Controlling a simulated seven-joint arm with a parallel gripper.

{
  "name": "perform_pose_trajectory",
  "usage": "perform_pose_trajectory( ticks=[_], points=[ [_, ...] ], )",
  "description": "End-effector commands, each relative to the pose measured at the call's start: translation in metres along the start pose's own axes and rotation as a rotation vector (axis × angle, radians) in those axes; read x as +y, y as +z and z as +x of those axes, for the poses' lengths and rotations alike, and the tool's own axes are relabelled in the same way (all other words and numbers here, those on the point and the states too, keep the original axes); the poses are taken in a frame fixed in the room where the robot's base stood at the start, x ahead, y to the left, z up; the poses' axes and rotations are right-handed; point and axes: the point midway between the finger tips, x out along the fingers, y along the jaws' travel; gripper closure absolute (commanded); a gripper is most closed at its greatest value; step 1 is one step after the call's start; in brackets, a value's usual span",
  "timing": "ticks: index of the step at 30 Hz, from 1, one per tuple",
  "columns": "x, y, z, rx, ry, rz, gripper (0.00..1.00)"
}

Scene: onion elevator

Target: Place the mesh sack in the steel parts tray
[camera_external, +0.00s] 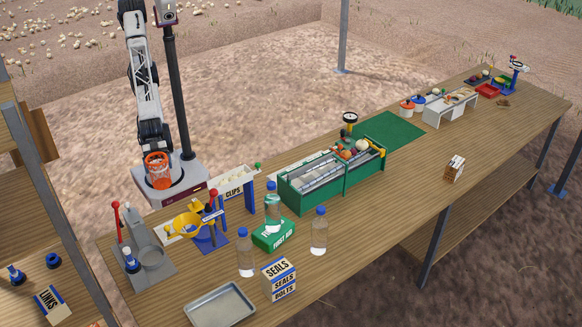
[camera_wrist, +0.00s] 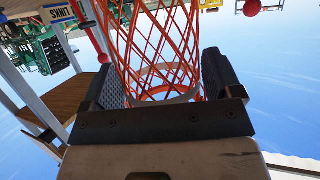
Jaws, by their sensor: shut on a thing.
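The orange mesh sack (camera_external: 157,172) hangs at the end of my arm in the external view, near my base and behind the bench's back left edge. In the wrist view the sack (camera_wrist: 155,45) fills the space between the two dark fingers of my gripper (camera_wrist: 165,85), which is shut on it. A pale ring shows through the netting there. The steel parts tray (camera_external: 220,306) lies at the bench's front left corner and looks empty. The sack is well apart from the tray, up and to the left of it.
Between sack and tray stand a grey press with red knobs (camera_external: 147,250), a yellow bowl on a blue stand (camera_external: 192,224) and clear bottles (camera_external: 245,255). Boxes marked SEALS and BOLTS (camera_external: 279,280) stand right of the tray. A green sorting machine (camera_external: 330,180) is mid-bench.

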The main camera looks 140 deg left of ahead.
Motion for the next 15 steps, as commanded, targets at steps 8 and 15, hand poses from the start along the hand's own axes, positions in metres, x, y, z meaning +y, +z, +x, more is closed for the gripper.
perform_pose_trajectory(
  ticks=[8, 15],
  points=[
    [-0.006, -0.034, 0.036, 0.000, -0.042, -0.016, 0.38],
    [-0.012, -0.058, 0.068, -0.002, -0.080, -0.030, 0.38]
  ],
)
